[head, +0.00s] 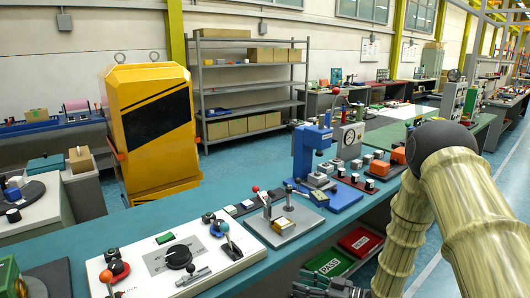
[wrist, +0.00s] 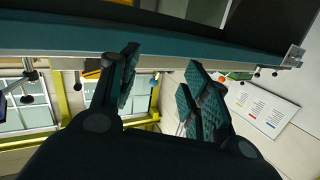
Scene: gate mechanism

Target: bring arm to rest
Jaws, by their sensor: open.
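My arm (head: 455,195), pale and ribbed with a dark rounded joint, fills the right side of the head view and bends down towards the bottom edge. My gripper (head: 325,288) shows only in part at the bottom of that view, dark, in front of the teal bench's (head: 270,268) front edge. In the wrist view my gripper (wrist: 160,72) is open, with its two padded fingers apart and nothing between them. The bench edge (wrist: 150,32) runs across the top of the wrist view, close beyond the fingertips. Whether they touch it I cannot tell.
A white panel (head: 150,262) with a dial and levers lies on the bench. Beside it are a lever fixture (head: 285,222) and a blue press (head: 308,150). Green (head: 328,262) and red (head: 360,241) trays sit below the bench top, near my gripper. A yellow cabinet (head: 150,125) stands behind.

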